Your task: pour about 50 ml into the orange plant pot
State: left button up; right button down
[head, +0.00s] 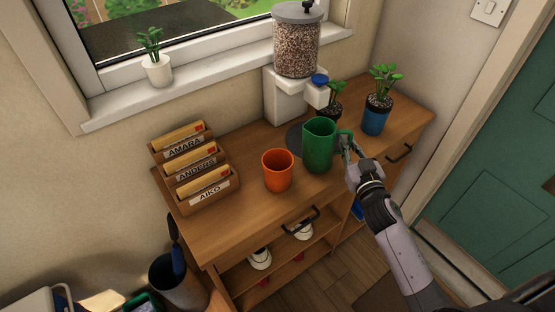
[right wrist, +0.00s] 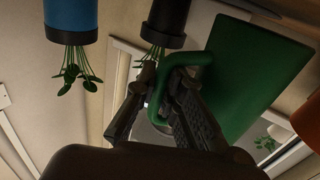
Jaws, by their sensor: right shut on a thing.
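The orange plant pot (head: 278,172) stands upright near the front of the wooden cabinet top, with no plant showing in it. Its edge also shows at the right border of the right wrist view (right wrist: 309,122). A green jug (head: 319,147) is just right of the pot, roughly upright. Whether it touches the cabinet top is unclear, and its contents are hidden. My right gripper (head: 347,157) is shut on the jug's handle, on the jug's right side. The right wrist view shows the fingers (right wrist: 162,75) at the green handle loop. My left gripper is out of view.
A dispenser (head: 296,50) with a white base stands behind the jug. A dark pot with a plant (head: 332,112) and a blue pot with a plant (head: 376,118) stand at the back right. A letter rack (head: 215,190) is at left.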

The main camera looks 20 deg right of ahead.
jog(key=shift+a+r+n+b, duration=0.25)
jog(key=shift+r+n+b, duration=0.3)
jog(key=shift+n, duration=0.15)
jog(key=a+r+n+t+b, duration=0.1)
jog(key=r+n, duration=0.1)
notch_tip(320, 180, up, 6)
jog(key=n+t+y, duration=0.2)
jog(key=n, duration=0.5)
send_over(331, 146)
jog(key=shift+d+f, duration=0.15)
jog(key=shift+d, duration=0.2)
jog(key=shift+a+r+n, duration=0.2)
jog(key=shift+n, duration=0.6)
jog(key=shift+a+r+n+y+p, duration=0.25)
jog(key=shift+r+n+y+p, duration=0.25)
jog(key=shift+r+n+p, duration=0.3)
pick_arm(q)
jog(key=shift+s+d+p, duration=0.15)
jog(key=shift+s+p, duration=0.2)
jog(key=shift+p, duration=0.05)
pick_arm(e)
jog(key=shift+s+a+r+n, duration=0.15)
jog(key=shift+a+r+n, duration=0.15)
jog(key=shift+n, duration=0.2)
